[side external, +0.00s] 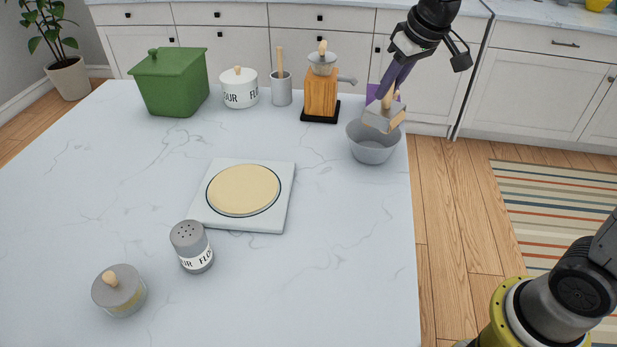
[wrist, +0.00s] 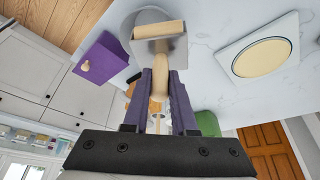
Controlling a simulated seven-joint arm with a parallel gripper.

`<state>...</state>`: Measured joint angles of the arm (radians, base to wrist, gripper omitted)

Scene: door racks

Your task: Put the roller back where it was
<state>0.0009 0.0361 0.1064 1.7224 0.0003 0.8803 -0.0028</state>
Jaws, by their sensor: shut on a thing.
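The roller (side external: 384,116) has a pale wooden handle, a grey metal head and a wooden cylinder. My gripper (side external: 391,84) is shut on its handle, and the head hangs downward. In the side external view the head overlaps the far rim of a grey bowl (side external: 373,153); I cannot tell whether it is just above the bowl or partly inside. In the wrist view the purple fingers (wrist: 160,76) grip the handle, with the roller's wooden cylinder (wrist: 159,30) beyond and the grey bowl (wrist: 140,17) behind it. Rolled dough (side external: 243,189) lies flat on a white board (side external: 265,220).
A purple box (wrist: 98,66) with a wooden knob is close by. A wooden grinder (side external: 319,95), grey cup with a wooden stick (side external: 281,92), white flour pot (side external: 240,92) and green bin (side external: 170,85) line the back. A shaker (side external: 190,243) and lidded jar (side external: 119,292) stand in front.

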